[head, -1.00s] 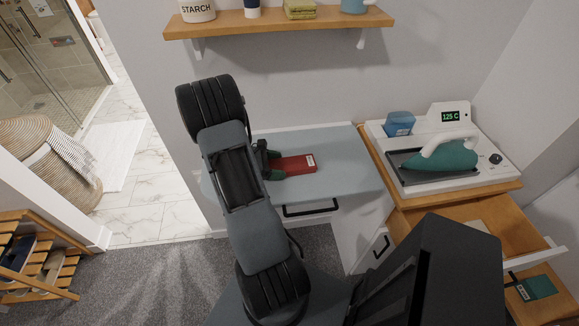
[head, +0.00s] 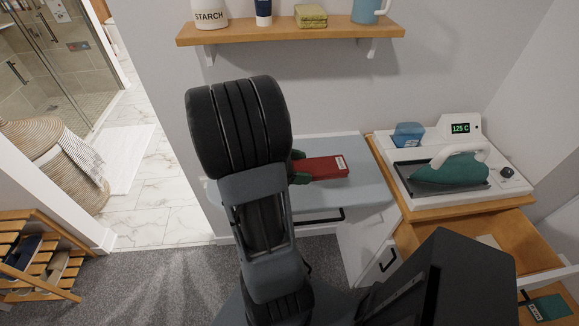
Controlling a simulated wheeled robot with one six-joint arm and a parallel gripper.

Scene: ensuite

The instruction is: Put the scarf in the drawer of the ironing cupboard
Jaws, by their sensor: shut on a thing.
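The scarf looks like a flat red folded bundle (head: 322,167) with a white label. It is over the grey-blue top of the white cabinet (head: 365,180); I cannot tell whether it still touches that top. My gripper (head: 299,168) is shut on its left end, and my arm hides most of the gripper. The ironing cupboard (head: 412,208) stands to the right with a wooden top. Its drawer (head: 525,240) is pulled open, and a pale item (head: 487,240) shows inside, partly hidden by a dark part of my body.
A teal iron (head: 455,168) on its station and a blue container (head: 408,134) stand on the cupboard. A teal labelled item (head: 547,308) lies beyond the drawer front. A wall shelf (head: 290,32) hangs above. A slatted rack (head: 40,260) and basket (head: 55,165) are at left.

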